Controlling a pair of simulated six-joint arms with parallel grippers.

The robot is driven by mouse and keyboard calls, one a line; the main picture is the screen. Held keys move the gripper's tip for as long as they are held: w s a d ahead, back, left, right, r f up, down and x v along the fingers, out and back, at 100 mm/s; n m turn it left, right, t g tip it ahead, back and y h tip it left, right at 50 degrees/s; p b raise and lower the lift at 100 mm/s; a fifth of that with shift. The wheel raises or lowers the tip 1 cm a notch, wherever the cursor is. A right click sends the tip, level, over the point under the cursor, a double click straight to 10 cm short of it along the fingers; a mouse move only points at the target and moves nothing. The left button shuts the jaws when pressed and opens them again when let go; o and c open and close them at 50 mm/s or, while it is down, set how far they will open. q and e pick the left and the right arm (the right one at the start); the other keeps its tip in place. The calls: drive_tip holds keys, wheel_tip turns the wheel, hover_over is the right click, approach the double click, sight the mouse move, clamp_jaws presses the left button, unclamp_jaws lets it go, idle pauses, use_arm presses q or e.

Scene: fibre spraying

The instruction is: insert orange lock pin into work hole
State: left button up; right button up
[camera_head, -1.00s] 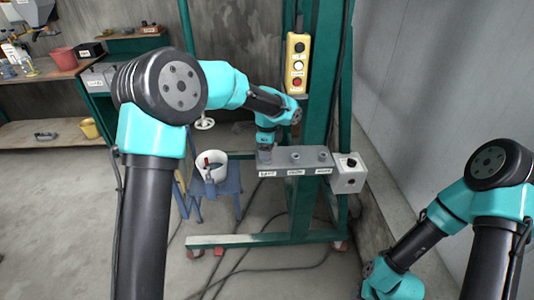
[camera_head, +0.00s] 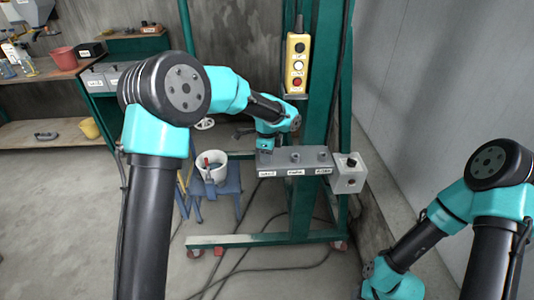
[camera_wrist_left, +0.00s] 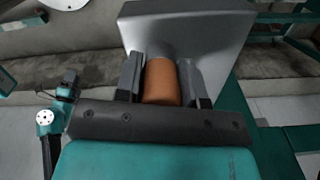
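The orange lock pin (camera_wrist_left: 162,82) shows in the left wrist view as an orange cylinder between the two dark fingers of my left gripper (camera_wrist_left: 165,80), which look shut on it. A grey block (camera_wrist_left: 190,30) lies just beyond the pin. In the head view my left gripper is at the left end of the grey work block (camera_head: 313,158); its fingertips and the pin are hidden there. The block has round fittings on top and several labels on its front. I cannot tell whether the pin is in a hole. My right gripper is out of view.
A green frame (camera_head: 318,110) rises behind the block, with a yellow button box (camera_head: 297,65) on it. A grey switch box (camera_head: 350,173) is at the block's right end. A white bucket (camera_head: 212,166) stands on a blue stool (camera_head: 228,185) to the left. Cables lie on the floor.

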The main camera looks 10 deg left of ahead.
use_arm(q)
drive_tip(key=c, duration=0.4)
drive_tip(key=shift+c, duration=0.2)
drive_tip(key=shift+r, duration=0.15)
drive_tip(key=shift+r, duration=1.3)
drive_tip(key=s+d+r, duration=0.1)
drive_tip(key=s+d, duration=0.1)
drive_tip(key=s, duration=0.5)
drive_tip(key=s+d+r, duration=0.1)
drive_tip(key=s, duration=0.7)
drive_tip(key=shift+s+d, duration=0.3)
drive_tip(key=shift+d, duration=0.1)
